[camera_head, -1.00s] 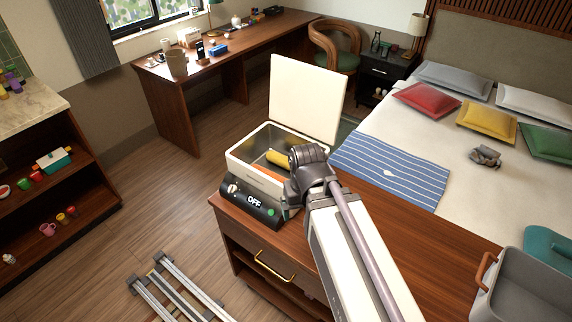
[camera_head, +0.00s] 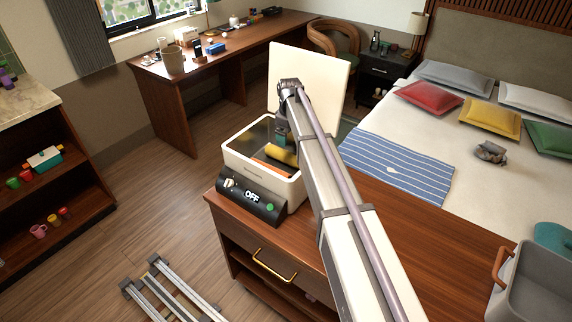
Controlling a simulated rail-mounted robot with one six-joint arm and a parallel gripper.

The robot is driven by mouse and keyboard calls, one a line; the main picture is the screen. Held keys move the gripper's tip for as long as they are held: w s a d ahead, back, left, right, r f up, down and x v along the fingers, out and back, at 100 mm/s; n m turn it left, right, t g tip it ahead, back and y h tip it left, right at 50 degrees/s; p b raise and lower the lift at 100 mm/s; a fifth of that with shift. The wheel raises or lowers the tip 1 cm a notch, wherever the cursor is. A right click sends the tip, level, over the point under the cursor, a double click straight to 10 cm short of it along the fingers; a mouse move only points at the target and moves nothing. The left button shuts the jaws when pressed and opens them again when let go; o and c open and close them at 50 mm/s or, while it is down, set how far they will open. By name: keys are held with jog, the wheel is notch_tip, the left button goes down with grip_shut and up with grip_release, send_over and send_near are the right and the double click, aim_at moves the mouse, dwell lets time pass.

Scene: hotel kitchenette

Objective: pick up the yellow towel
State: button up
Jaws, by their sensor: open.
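The yellow towel (camera_head: 286,155) looks like a roll and lies inside an open white box-shaped appliance (camera_head: 238,160), toward its right side. An orange item (camera_head: 272,168) lies in front of it in the same box. My gripper (camera_head: 281,141) points down into the box from above, at the left end of the towel. It is open; its fingertips are small and partly hidden, and I cannot tell whether they touch the towel. The white lid (camera_head: 322,85) stands raised behind my arm.
The appliance's black front panel (camera_head: 252,200) reads OFF. It stands on a wooden cabinet (camera_head: 410,240). A grey bin (camera_head: 540,285) is at the right end. The bed (camera_head: 450,160) with several cushions is behind. My arm crosses the cabinet top.

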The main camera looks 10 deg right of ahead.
aim_at(289, 154)
notch_tip(289, 154, down, 12)
jog(key=b, duration=1)
jog(key=shift+f, duration=0.15)
jog(key=shift+r, duration=0.2)
jog(key=c, duration=1)
